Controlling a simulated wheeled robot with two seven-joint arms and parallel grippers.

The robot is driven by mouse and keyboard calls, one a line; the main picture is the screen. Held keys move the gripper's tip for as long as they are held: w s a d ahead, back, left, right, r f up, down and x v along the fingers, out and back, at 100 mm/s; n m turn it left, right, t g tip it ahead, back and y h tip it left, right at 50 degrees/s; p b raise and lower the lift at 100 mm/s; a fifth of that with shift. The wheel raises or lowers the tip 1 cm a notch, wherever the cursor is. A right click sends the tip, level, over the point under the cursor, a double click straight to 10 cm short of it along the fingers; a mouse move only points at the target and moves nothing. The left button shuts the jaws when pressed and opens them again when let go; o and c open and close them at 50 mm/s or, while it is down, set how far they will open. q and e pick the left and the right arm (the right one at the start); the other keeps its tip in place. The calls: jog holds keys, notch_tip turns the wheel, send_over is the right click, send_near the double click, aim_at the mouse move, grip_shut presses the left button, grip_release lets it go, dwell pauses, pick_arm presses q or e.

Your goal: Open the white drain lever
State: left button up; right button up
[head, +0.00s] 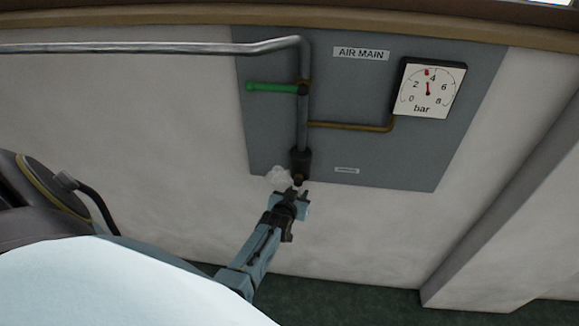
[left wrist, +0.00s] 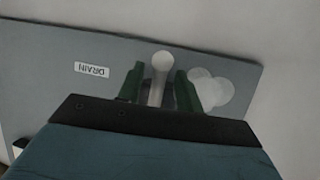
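In the left wrist view the white drain lever (left wrist: 158,80), with a pale round end, stands between the two fingers of my left gripper (left wrist: 159,88). The fingers are apart, with a narrow gap showing on each side of the lever. In the head view my left gripper (head: 297,193) is just below the black drain fitting (head: 301,163) at the foot of the vertical pipe. The lever cannot be made out there. Whitish puffs (head: 279,177) hang beside the fitting; they also show right of the fingers in the left wrist view (left wrist: 208,88). My right gripper is not in view.
The grey panel (head: 270,125) carries a green-handled lever (head: 271,87), a vertical pipe (head: 303,122), a brass side pipe (head: 348,126) and a pressure gauge (head: 432,88). A small label (head: 347,170) sits right of the fitting; it reads DRAIN in the wrist view (left wrist: 92,69).

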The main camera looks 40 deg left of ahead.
pick_arm(q)
jog(key=p+v, duration=0.2)
jog(key=v, duration=1)
jog(key=shift+s, duration=0.15)
jog(key=shift+d, duration=0.1)
jog(key=s+d+f+m+g+h+b, duration=0.1)
jog(key=s+d+f+g+h+b, duration=0.25)
jog(key=f, duration=0.65)
jog(key=s+d+f+m+b, duration=0.2)
jog(key=s+d+f, duration=0.2)
jog(key=s+f, duration=0.45)
jog(key=s+d+f+m+g+h+b, duration=0.1)
jog(key=s+d+f+g+b, duration=0.15)
jog(key=f, duration=0.85)
jog(key=s+f+g+b, duration=0.2)
jog(key=s+f, duration=0.3)
jog(key=s, duration=0.3)
jog(key=s+f+m+g+b, duration=0.1)
jog(key=s+f+b, duration=0.1)
jog(key=s+f, duration=0.2)
jog(key=s+f+m+g+b, duration=0.1)
jog(key=s+f, duration=0.4)
jog(key=s, duration=0.6)
jog(key=shift+s+a+f+g+b, duration=0.3)
jog(key=shift+s+a+g+b, duration=0.1)
jog(key=shift+g+b, duration=0.35)
